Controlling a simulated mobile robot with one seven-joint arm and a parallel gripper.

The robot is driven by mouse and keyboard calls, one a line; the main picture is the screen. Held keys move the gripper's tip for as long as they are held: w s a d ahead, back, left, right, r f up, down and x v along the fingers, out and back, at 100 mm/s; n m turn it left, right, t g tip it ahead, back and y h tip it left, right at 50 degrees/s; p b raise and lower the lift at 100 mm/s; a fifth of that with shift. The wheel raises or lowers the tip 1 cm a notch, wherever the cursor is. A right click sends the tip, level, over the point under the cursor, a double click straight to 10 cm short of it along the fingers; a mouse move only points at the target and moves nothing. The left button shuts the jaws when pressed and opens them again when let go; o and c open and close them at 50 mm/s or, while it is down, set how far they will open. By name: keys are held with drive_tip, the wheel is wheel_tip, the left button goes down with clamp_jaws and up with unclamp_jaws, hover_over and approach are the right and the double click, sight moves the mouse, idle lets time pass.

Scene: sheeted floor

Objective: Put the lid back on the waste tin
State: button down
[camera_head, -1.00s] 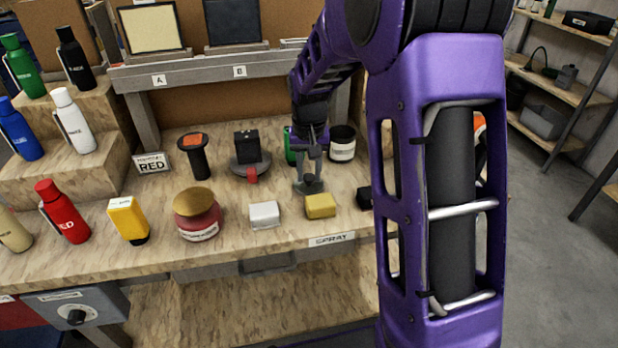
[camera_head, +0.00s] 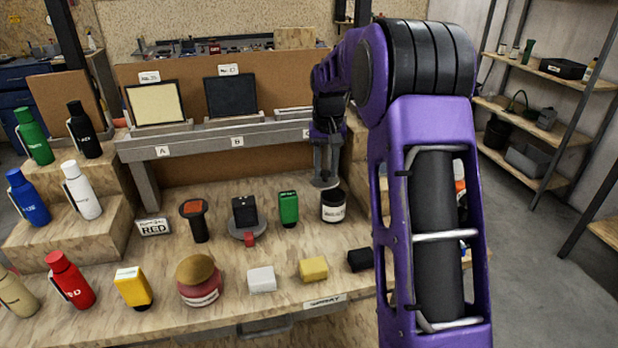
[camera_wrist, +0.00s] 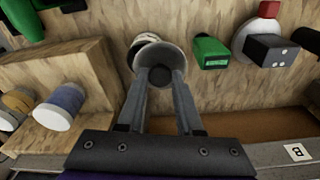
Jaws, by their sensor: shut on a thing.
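My gripper (camera_head: 327,168) is shut on a dark grey round lid (camera_head: 325,182), gripping it at its middle. The waste tin (camera_head: 333,209), dark with a white label, stands upright on the bench at the right of the head view. The lid is held close to the tin's top, slightly behind and left of it there. In the wrist view, the lid (camera_wrist: 146,62) between my fingertips (camera_wrist: 160,76) covers most of the tin (camera_wrist: 147,40); only part of the tin's edge shows. The lid looks apart from the tin, but the exact gap is hard to tell.
A green box-shaped item (camera_head: 288,208) stands just left of the tin. A dark block on a round grey base (camera_head: 246,224) is further left. Yellow (camera_head: 314,269) and black (camera_head: 360,260) blocks lie in front. The raised shelf (camera_head: 215,140) runs behind.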

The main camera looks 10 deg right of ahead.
drive_tip(key=w+d+f+b, duration=0.1)
drive_tip(key=w+d+f, duration=0.1)
drive_tip(key=f, duration=0.3)
drive_tip(key=shift+d+f, duration=0.3)
drive_tip(key=shift+d, duration=0.3)
drive_tip(key=shift+f, duration=0.15)
idle(2.9)
unclamp_jaws()
idle(0.4)
drive_tip(key=shift+p, duration=0.3)
wheel_tip(320, 180, up, 7)
drive_tip(key=p, duration=0.2)
hover_over(334, 180)
drive_tip(key=w+d, duration=0.1)
drive_tip(key=w, duration=0.2)
drive_tip(key=shift+s, duration=0.15)
